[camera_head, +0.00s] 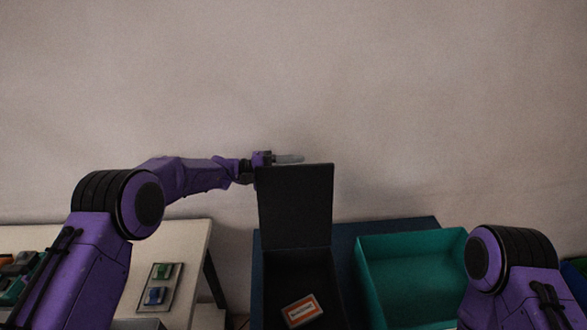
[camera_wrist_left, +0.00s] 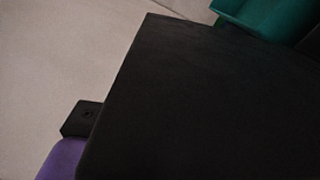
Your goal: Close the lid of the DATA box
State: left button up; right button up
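The black box (camera_head: 282,272) stands on the dark blue table with its lid (camera_head: 295,205) raised about upright at the back. An orange and white label (camera_head: 302,311) shows at the box's near part; its text is too small to read. My left gripper (camera_head: 290,159) is at the top edge of the lid, behind or just above it, with a grey finger part showing. Whether its fingers are open or shut is unclear. In the left wrist view the dark lid (camera_wrist_left: 210,100) fills most of the picture, very close. My right gripper is not in view.
A teal open bin (camera_head: 410,273) stands right of the box on the blue table (camera_head: 345,240). A white table (camera_head: 190,240) at the left holds a tray (camera_head: 160,287) with small green and blue parts. A bare wall is behind.

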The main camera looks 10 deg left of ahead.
aim_at(296, 191)
pick_arm(q)
grip_shut()
jog(key=shift+s+d+r+p, duration=0.15)
jog(key=shift+s+r+p, duration=0.2)
jog(key=shift+s+p, duration=0.1)
jog(key=s+m+p, duration=0.1)
jog(key=s+r+m, duration=0.1)
jog(key=s, duration=0.1)
jog(key=s+d+p, duration=0.1)
jog(key=shift+s+r+m+p, duration=0.2)
jog(key=shift+r+m+p, duration=0.15)
jog(key=shift+m, duration=0.05)
jog(key=s+d+m+p, duration=0.1)
jog(key=s+m, duration=0.3)
jog(key=s, duration=0.3)
jog(key=shift+s+d, duration=0.2)
jog(key=shift+s, duration=0.1)
jog(key=shift+f, duration=0.1)
